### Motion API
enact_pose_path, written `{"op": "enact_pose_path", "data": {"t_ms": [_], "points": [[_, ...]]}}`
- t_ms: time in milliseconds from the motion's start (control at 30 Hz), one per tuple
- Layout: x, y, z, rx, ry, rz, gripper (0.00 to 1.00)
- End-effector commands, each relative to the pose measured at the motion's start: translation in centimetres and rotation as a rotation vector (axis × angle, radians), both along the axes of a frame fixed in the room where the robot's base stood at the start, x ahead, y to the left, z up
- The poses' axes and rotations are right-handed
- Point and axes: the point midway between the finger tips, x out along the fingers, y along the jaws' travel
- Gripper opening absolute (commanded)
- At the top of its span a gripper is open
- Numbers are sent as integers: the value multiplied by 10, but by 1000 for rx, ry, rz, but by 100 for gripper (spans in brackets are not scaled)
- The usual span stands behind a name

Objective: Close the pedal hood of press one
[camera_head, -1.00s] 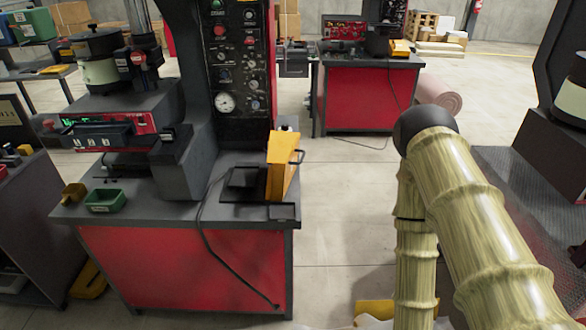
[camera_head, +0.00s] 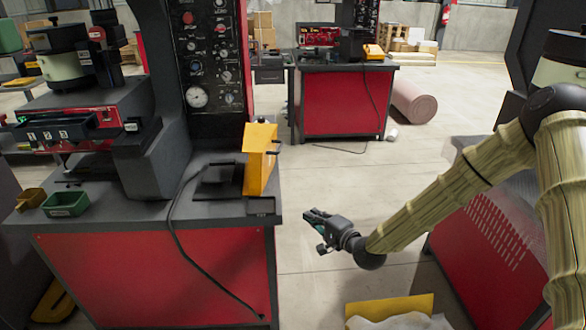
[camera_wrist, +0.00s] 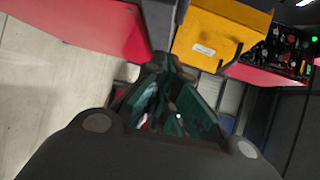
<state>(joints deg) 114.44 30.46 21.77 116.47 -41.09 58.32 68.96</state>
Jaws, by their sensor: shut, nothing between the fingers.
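The yellow pedal hood (camera_head: 260,158) stands raised, nearly upright, at the right corner of the near press's bench (camera_head: 155,215). A dark flat pedal base (camera_head: 217,182) lies at its left, with a black cable running from it down the red front. I see no label telling which press is number one. My gripper (camera_head: 308,215) is shut and empty, in the air over the aisle, right of the hood and apart from it. In the wrist view the yellow hood (camera_wrist: 215,40) is beyond the shut fingers (camera_wrist: 165,105), with a small white label and a dark handle.
A green bin (camera_head: 67,202) and a small tan bin (camera_head: 30,199) sit at the bench's left. Another red press bench (camera_head: 343,100) with a lower yellow hood (camera_head: 374,51) stands behind. A pink roll (camera_head: 413,104) lies on the floor.

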Motion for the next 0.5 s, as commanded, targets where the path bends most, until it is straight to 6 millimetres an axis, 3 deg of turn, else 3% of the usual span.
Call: {"op": "enact_pose_path", "data": {"t_ms": [33,100,200,300,500], "points": [[19,-9,17,69,-44,-16,0],[37,-18,47,160,-93,-24,0],[54,-28,78,250,-142,-25,0],[62,-34,97,301,-168,-23,0],[73,-31,106,317,-176,-20,0]]}}
